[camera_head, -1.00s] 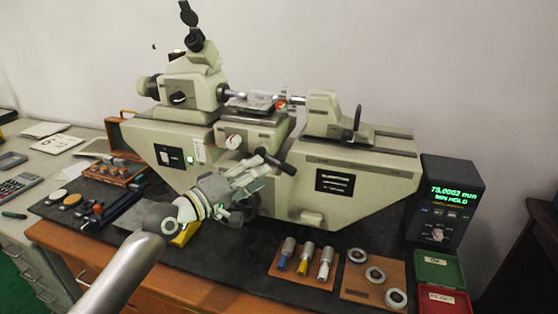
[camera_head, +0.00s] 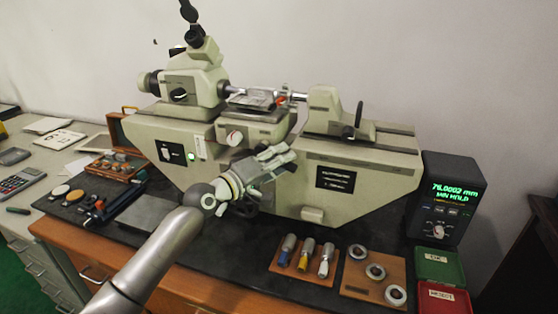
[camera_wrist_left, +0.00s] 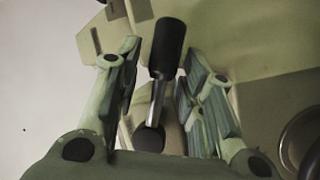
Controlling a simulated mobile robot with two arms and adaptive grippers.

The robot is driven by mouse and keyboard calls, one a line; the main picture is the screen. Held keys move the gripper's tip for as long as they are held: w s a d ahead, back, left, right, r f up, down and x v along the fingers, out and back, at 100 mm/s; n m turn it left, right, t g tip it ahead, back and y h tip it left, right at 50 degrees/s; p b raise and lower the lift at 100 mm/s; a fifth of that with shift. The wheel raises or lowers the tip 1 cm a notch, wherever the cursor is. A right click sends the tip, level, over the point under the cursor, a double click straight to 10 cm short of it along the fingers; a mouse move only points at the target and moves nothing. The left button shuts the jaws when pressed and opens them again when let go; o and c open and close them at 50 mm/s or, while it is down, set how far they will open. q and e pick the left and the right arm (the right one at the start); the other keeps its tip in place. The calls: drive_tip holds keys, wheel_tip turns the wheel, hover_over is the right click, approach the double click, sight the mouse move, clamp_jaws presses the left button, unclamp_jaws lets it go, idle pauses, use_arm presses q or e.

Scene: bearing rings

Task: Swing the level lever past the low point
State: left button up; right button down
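The level lever (camera_wrist_left: 168,48) has a black grip on a silver rod and stands between my left gripper's fingers in the left wrist view. My left gripper (camera_head: 279,156) is in front of the grey-green measuring machine (camera_head: 240,128), below its small stage (camera_head: 258,99). In the left wrist view the fingers (camera_wrist_left: 165,80) are apart on either side of the lever, with a clear gap on the left; contact on the right cannot be told. In the head view the gripper hides the lever. My right gripper is not in view.
A readout box (camera_head: 450,197) shows green digits of about 75 mm and "MIN HOLD". Wooden holders with probes (camera_head: 306,257) and rings (camera_head: 375,272) lie on the black mat at the front right. Tools lie at the left.

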use_arm(q)
drive_tip(key=shift+c, duration=1.3)
clamp_jaws()
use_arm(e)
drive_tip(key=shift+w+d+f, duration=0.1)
use_arm(q)
drive_tip(key=shift+d+r+n+t+b, duration=0.1)
drive_tip(key=shift+r+n+t+b, duration=0.15)
drive_tip(key=shift+n+b, duration=0.25)
drive_tip(key=shift+d+r+n+t+b, duration=0.15)
drive_tip(key=shift+n+t+b, duration=0.1)
drive_tip(key=shift+n, duration=0.45)
wheel_tip(320, 180, up, 2)
drive_tip(key=n+t+b, duration=0.1)
drive_tip(key=n+t, duration=0.1)
drive_tip(key=n, duration=0.2)
drive_tip(key=shift+h, duration=0.4)
drive_tip(key=shift+a+r+n+t+y, duration=0.15)
drive_tip(key=shift+r+n+t, duration=0.25)
drive_tip(key=shift+n, duration=0.55)
drive_tip(key=shift+a+r+n+t+y, duration=0.15)
drive_tip(key=shift+r+n+t, duration=0.2)
drive_tip(key=shift+n, duration=0.6)
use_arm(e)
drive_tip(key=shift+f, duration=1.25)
